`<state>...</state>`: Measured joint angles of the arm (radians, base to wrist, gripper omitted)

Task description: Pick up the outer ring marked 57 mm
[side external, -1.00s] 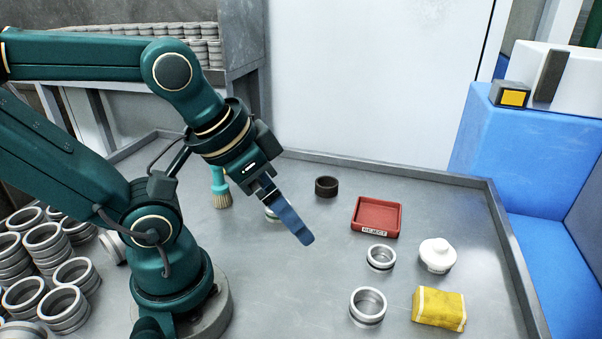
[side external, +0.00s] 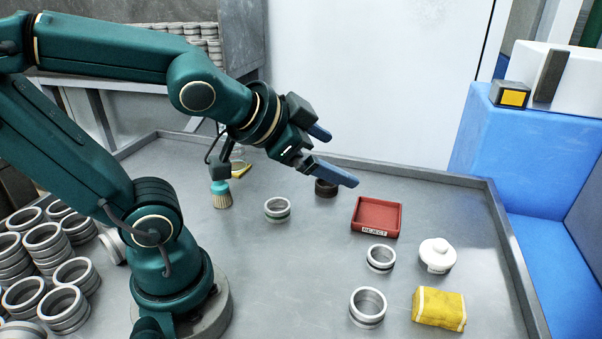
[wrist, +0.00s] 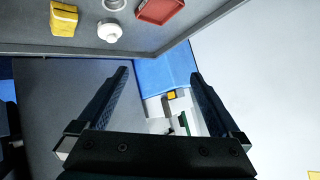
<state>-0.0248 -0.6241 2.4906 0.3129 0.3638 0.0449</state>
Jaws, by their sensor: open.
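One silver ring (wrist: 115,6) is cut off at the top of the wrist view. My gripper (side external: 336,158) is open and empty, raised above the back of the table. Its spread fingers also show in the wrist view (wrist: 160,75).
A red REJECT tray (side external: 378,232), white lidded jar (side external: 437,256) and yellow packet (side external: 439,309) stand at right. Stacked rings (side external: 45,250) crowd the left. A raised rim (side external: 400,174) edges the table. The front middle is clear.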

